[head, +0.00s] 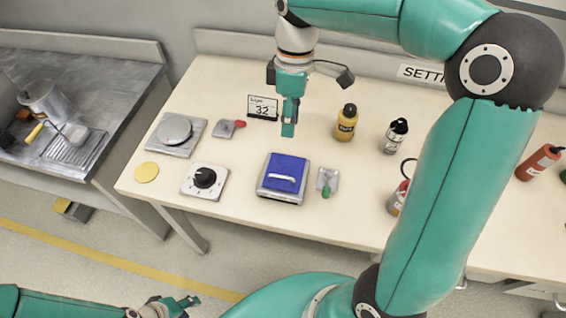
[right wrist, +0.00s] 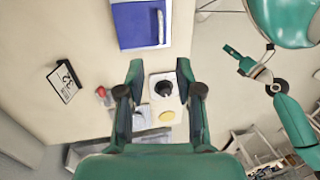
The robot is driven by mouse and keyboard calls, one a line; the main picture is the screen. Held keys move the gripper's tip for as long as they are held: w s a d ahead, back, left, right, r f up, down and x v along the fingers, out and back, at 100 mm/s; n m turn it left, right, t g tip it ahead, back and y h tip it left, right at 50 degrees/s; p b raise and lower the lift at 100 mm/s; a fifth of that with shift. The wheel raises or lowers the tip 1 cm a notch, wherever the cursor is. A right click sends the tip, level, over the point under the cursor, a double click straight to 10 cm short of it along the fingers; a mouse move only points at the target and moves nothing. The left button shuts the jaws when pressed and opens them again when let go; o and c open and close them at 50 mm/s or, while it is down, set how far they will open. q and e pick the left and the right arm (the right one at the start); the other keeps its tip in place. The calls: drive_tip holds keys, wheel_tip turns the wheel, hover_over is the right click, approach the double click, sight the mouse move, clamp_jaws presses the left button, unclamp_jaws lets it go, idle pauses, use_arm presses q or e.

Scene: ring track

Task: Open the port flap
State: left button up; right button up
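The port flap (head: 285,170) is a blue panel with a white bar handle, lying flat on a grey box (head: 277,198) near the front edge of the bench. In the right wrist view the flap (right wrist: 135,25) is at the top, with its handle (right wrist: 161,27) upright on its right side. My right gripper (head: 289,122) hangs above the bench behind the flap, apart from it; in its wrist view (right wrist: 158,70) the fingers are spread with nothing held. My left gripper (head: 185,303) is low in front of the bench, far from the flap; its finger opening is unclear.
A dial box (head: 205,180), yellow disc (head: 146,172) and round-topped plate (head: 175,133) stand left of the flap. A green-handled piece (head: 327,182) is close on its right. A "32" sign (head: 262,107) and yellow bottle (head: 346,122) stand behind.

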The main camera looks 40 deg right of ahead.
hover_over(287, 182)
wheel_tip(287, 182, down, 15)
drive_tip(key=shift+f, duration=0.1)
clamp_jaws()
idle(0.4)
